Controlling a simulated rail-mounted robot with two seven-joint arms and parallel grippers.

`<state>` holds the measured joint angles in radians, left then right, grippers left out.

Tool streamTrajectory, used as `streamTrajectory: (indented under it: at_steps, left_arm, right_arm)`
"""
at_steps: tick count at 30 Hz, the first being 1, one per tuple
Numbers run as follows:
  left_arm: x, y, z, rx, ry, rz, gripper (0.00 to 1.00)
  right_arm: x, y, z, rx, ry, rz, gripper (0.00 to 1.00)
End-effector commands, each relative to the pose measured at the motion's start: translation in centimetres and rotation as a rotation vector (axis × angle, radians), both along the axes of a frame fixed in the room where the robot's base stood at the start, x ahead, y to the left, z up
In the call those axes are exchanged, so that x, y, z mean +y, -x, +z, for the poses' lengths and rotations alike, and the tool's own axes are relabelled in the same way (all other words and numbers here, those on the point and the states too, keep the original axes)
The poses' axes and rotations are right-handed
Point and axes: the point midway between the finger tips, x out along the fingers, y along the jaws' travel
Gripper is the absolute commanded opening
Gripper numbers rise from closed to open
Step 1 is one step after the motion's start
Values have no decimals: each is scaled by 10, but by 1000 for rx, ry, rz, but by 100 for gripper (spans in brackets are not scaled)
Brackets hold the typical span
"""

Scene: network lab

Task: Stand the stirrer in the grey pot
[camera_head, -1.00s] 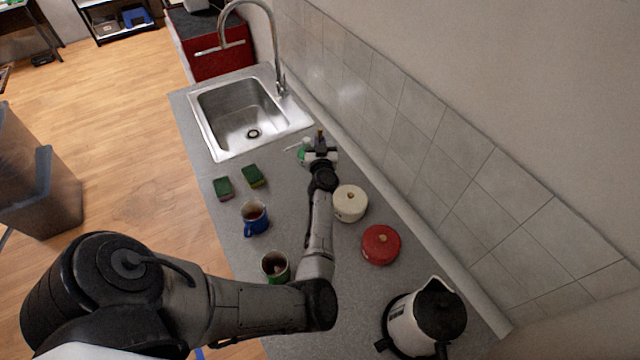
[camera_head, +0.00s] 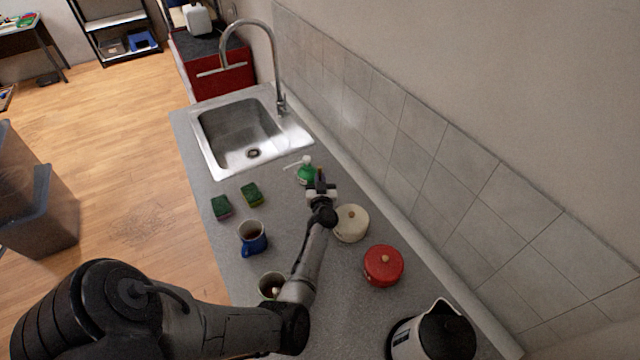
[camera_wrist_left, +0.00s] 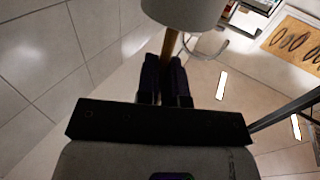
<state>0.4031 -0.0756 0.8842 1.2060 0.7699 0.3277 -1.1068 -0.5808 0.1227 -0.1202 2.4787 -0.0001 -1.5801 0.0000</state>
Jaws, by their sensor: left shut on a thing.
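The stirrer (camera_wrist_left: 170,45) is a thin wooden stick in the left wrist view, held between the two dark fingers of my left gripper (camera_wrist_left: 163,82). The grey pot (camera_wrist_left: 185,9) is at the top edge of that view. The stick runs up to the pot's edge, where its end is hidden; I cannot tell how deep it sits. In the head view my left gripper (camera_head: 321,185) is over the counter, beside a green soap bottle (camera_head: 307,174), with a bit of brown stick showing. The grey pot is not clear there. My right gripper is out of view.
A cream pot (camera_head: 350,223) and a red pot (camera_head: 384,265) stand right of my left arm. A blue mug (camera_head: 252,239), another mug (camera_head: 270,284) and two sponges (camera_head: 251,194) are to its left. The sink (camera_head: 240,135) lies beyond; a kettle (camera_head: 440,335) stands near.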

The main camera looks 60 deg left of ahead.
Motion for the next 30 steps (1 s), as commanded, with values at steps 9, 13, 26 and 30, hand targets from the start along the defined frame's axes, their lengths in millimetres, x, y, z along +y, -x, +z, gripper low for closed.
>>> streamTrajectory:
  at_steps: [9, 13, 26, 30]
  left_arm:
    - [0, 0, -8, -1, -2, 0, 0]
    - [0, 0, -9, 0, -1, 0, 0]
    - [0, 1, -23, 2, 2, -1, 0]
    - [-1, 2, -26, 5, 5, -1, 11]
  right_arm:
    - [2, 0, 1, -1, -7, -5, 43]
    - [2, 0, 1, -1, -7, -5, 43]
    - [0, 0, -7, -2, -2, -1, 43]
    - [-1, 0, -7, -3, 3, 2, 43]
